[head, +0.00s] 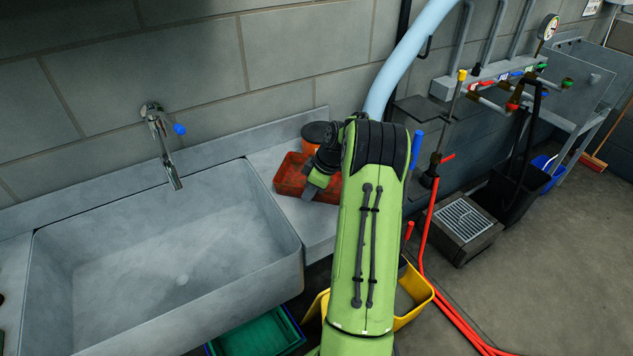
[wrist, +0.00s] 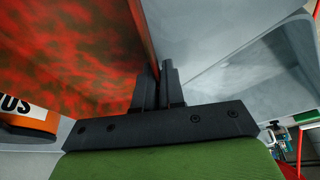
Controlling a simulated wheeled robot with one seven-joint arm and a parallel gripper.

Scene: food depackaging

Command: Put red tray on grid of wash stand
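The red tray (head: 290,174) is on the grey counter to the right of the sink, partly hidden behind my green arm. In the wrist view the tray's mottled red surface (wrist: 75,50) fills the upper left. I cannot tell whether the tray is lifted off the counter. The wash stand's grid (head: 464,217) tops a grey box on the floor at the right, and it looks empty.
An orange tub (head: 316,133) stands behind the tray. The sink (head: 160,250) with its tap (head: 162,140) is at left. A yellow bin (head: 413,292) and green crate (head: 262,335) are below. A red hose (head: 425,235) and black bin (head: 515,190) flank the wash stand.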

